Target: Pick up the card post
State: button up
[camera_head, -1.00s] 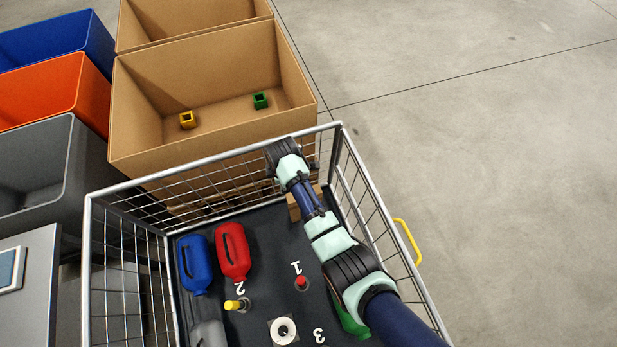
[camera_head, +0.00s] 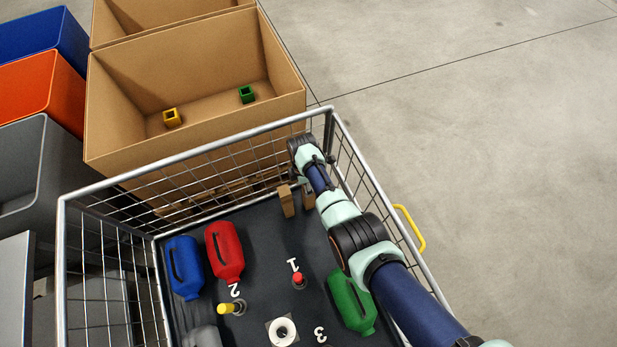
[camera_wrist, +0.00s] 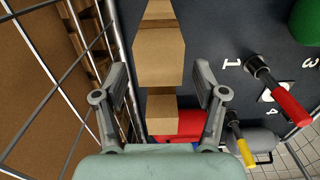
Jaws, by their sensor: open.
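Brown card-coloured upright pieces stand in the wire cage near its far right corner; one card post (camera_head: 287,201) shows beside my arm in the head view, and a second brown piece (camera_head: 308,198) is partly behind the arm. In the wrist view a tall brown post (camera_wrist: 158,58) lies between and beyond my fingers, with another brown block face (camera_wrist: 162,114) below it. My gripper (camera_wrist: 162,80) is open, its fingers spread to either side of the brown pieces, with no clear contact. In the head view my wrist hides the fingers.
The cage's wire wall (camera_wrist: 75,75) is close on the left in the wrist view. On the dark cage floor are red (camera_head: 225,252), blue (camera_head: 184,267) and green (camera_head: 350,302) jugs and red and yellow handles. A cardboard bin (camera_head: 195,140) stands beyond the cage.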

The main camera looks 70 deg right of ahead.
notch_tip(320, 180, down, 3)
jog(key=shift+r+b, duration=0.1)
jog(key=shift+b, duration=0.35)
grip_shut()
